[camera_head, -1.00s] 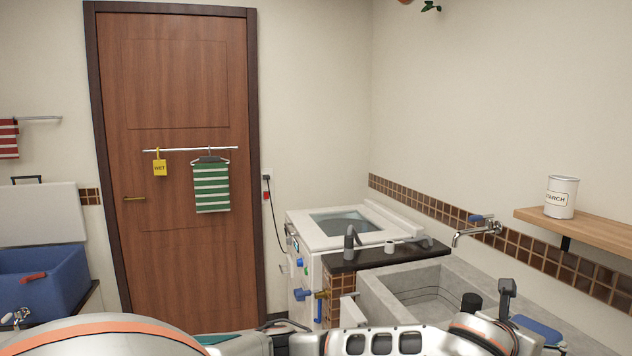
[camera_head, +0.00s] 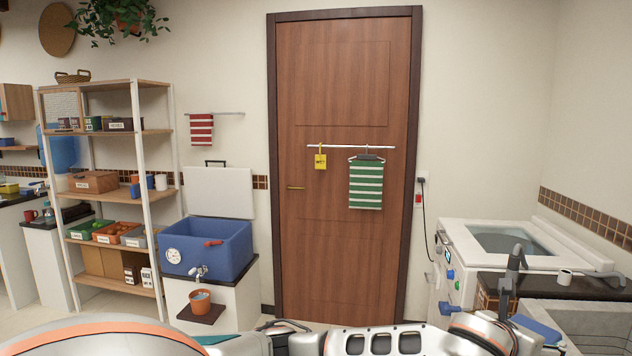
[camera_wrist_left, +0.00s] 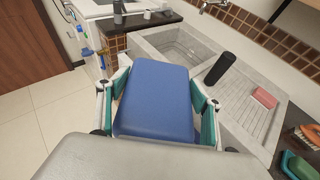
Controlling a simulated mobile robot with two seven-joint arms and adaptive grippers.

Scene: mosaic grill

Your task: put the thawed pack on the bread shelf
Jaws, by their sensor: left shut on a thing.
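My left gripper (camera_wrist_left: 158,104) is shut on a blue pack (camera_wrist_left: 154,84) with rounded edges, its fingers on both sides of it in the left wrist view. The pack also shows partly at the lower right of the head view (camera_head: 538,334), above the floor beside the stone sink. A tall shelf unit (camera_head: 143,145) with white posts and wooden boards stands at the left of the head view. It holds boxes, crates and cups; its labels are too small to read, so I cannot tell which board is for bread. My right gripper is not in view.
A blue cooler (camera_head: 206,247) with an open white lid stands right of the shelf unit, a small pot (camera_head: 200,300) below its tap. A wooden door (camera_head: 340,235) is in the middle. A white top-opening machine (camera_head: 497,246) and the sink (camera_head: 578,322) are at the right.

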